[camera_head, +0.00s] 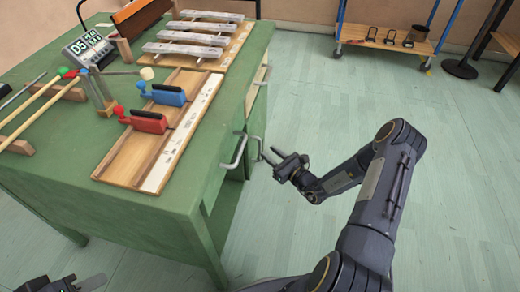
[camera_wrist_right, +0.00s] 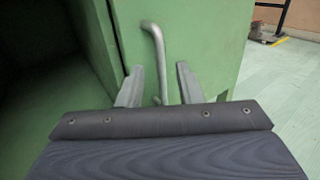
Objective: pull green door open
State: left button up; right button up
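The green door (camera_wrist_right: 205,35) fills the upper middle of the right wrist view, with a grey metal bar handle (camera_wrist_right: 155,45) near its left edge. My right gripper (camera_wrist_right: 158,76) is open, with one finger on each side of the handle's lower part. Contact with the handle cannot be told. In the head view my right gripper (camera_head: 270,156) is at the right side of the green desk (camera_head: 80,160), beside a handle (camera_head: 258,146). The door's face is mostly hidden there. My left gripper (camera_head: 88,284) shows only partly at the bottom left.
The desk top holds a xylophone-like instrument (camera_head: 194,38), red (camera_head: 148,121) and blue (camera_head: 168,95) clamps, mallets and a D5 display (camera_head: 88,48). Another handle (camera_head: 237,152) sticks out nearby. A wheeled cart (camera_head: 385,40) stands at the back.

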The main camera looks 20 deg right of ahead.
jog(key=shift+b+x, duration=0.5)
jog(key=shift+x, duration=1.8)
jog(key=shift+c, duration=0.2)
grip_shut()
